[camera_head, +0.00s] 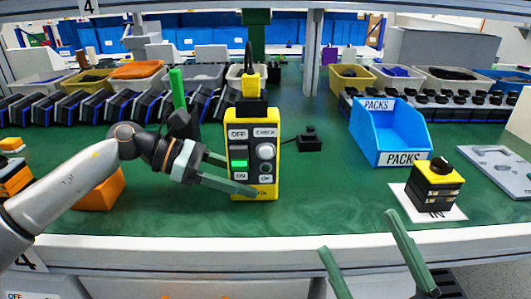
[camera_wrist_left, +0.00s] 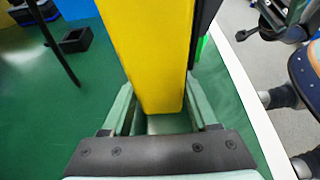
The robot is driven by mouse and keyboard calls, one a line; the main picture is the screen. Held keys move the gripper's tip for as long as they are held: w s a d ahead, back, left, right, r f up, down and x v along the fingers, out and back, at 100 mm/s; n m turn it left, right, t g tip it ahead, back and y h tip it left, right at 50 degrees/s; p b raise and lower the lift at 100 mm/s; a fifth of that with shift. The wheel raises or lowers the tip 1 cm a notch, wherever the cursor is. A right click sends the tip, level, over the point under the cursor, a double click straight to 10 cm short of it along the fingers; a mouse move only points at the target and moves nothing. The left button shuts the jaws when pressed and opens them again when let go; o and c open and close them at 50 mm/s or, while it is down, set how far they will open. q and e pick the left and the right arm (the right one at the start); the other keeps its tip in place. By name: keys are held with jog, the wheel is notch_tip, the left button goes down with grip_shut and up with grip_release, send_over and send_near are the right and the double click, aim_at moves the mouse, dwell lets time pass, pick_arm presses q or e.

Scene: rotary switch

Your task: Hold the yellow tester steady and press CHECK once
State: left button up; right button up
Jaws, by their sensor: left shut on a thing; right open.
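The yellow tester (camera_head: 239,190) stands upright on the green bench in the head view. Its dark face carries OFF and ON labels with a green rocker (camera_head: 240,166) on the left, and a CHECK label (camera_head: 265,132) above a round pale knob or button (camera_head: 265,151) on the right. My left gripper (camera_head: 241,174) is shut on the tester from the left side, low on its body. In the left wrist view the yellow tester body (camera_wrist_left: 160,60) sits between the fingers. My right gripper (camera_head: 358,262) is open and empty in front of the bench edge, right of the tester.
A blue PACKS bin (camera_head: 403,158) stands right of the tester, with a yellow-black block (camera_head: 436,183) on a white sheet nearby. A small black holder (camera_head: 309,140) sits behind right. An orange bin (camera_head: 100,192) lies behind my left arm.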

grip_shut()
dwell(0.8)
dwell(1.0)
